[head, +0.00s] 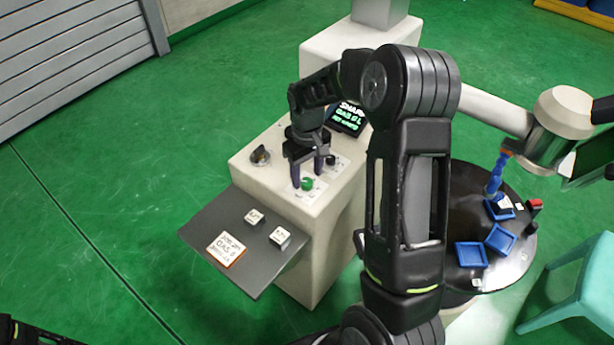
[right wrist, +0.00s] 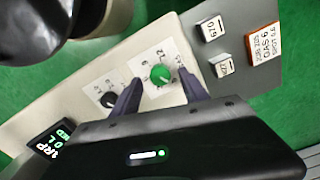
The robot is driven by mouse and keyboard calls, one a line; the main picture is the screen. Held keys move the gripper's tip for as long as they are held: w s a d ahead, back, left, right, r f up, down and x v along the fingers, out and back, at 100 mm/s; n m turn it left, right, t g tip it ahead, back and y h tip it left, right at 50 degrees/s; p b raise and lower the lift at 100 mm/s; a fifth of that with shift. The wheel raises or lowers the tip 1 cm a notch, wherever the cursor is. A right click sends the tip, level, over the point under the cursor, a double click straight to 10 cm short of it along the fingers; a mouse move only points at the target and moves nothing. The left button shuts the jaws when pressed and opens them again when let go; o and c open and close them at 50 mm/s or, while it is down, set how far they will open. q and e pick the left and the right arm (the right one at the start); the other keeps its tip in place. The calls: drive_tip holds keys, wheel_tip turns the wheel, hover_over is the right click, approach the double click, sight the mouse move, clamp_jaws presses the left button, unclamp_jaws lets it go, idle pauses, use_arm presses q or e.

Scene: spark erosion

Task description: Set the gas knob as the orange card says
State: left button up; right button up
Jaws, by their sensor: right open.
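The green knob (head: 307,184) sits on a white dial plate on the cream console. It also shows in the right wrist view (right wrist: 160,76), with 9 and 12 printed around it; its pointer is too small to read. My right gripper (head: 307,177) points down at it. In the right wrist view my open right gripper (right wrist: 161,91) has one finger on either side of the knob; I cannot tell whether they touch it. The orange-edged card (head: 226,249) lies on the grey shelf. In the right wrist view the card (right wrist: 264,43) seems to read GAS 6. My left gripper is out of view.
A black knob (head: 331,159) is beside the green one, and a dark rotary switch (head: 260,155) is to the left. A lit screen (head: 348,118) stands behind. Two white blocks (head: 254,216) (head: 280,238) are on the shelf. A round black table (head: 475,279) with blue trays is at right.

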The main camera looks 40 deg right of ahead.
drive_tip(key=shift+f, duration=1.15)
clamp_jaws()
